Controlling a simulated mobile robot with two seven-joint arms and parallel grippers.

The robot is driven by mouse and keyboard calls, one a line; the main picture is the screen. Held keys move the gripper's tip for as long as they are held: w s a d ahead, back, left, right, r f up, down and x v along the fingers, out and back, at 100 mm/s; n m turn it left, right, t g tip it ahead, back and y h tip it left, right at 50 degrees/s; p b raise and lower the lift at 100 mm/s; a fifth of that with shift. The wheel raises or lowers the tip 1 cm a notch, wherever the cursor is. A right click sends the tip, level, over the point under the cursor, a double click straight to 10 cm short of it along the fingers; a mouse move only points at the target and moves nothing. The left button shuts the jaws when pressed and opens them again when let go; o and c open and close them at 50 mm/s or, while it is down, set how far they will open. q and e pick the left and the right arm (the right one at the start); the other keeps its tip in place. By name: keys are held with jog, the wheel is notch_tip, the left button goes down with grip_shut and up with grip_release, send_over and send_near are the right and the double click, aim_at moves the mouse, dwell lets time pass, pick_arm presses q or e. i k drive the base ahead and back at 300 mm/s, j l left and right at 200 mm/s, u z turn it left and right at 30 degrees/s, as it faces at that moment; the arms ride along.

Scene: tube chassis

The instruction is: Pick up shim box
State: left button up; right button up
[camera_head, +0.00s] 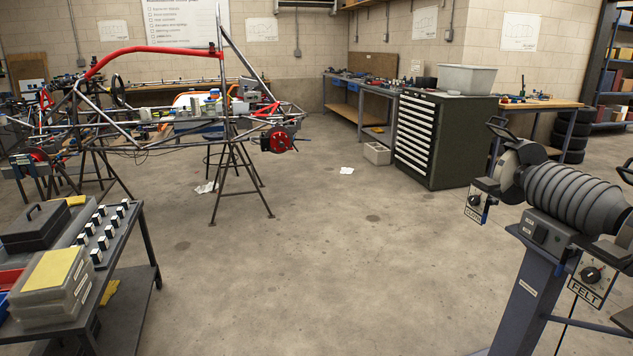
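A dark cart (128,313) stands at the lower left. On its top, near the front edge, lies a stack of grey-green flat boxes (50,292) with a yellow label on the upper one. Behind it lies a black case with a handle (35,226). Beside these, a grey tray holds several small black-and-white blocks (104,231). I cannot tell from this view which of the boxes is the shim box. Neither of my grippers is in view.
A bench grinder (573,195) on a pedestal stands at the right. A tube chassis (150,125) rests on stands at the back left. A dark drawer cabinet (455,148) with a grey bin stands at the back right. The middle floor is open, with white scraps.

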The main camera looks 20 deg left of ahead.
aim_at(90, 228)
jog(key=i+u, duration=0.25)
jog(key=u, duration=0.2)
jog(key=i+l+u, duration=0.2)
jog(key=u, duration=0.3)
jog(key=i+l+u, duration=0.25)
jog(key=u, duration=0.2)
jog(key=i+l+u, duration=0.15)
jog(key=l+u, duration=0.3)
jog(key=i+l+u, duration=0.25)
jog(key=l+u, duration=0.25)
jog(key=l, duration=0.15)
jog(key=i+l+u, duration=0.2)
jog(key=l, duration=0.2)
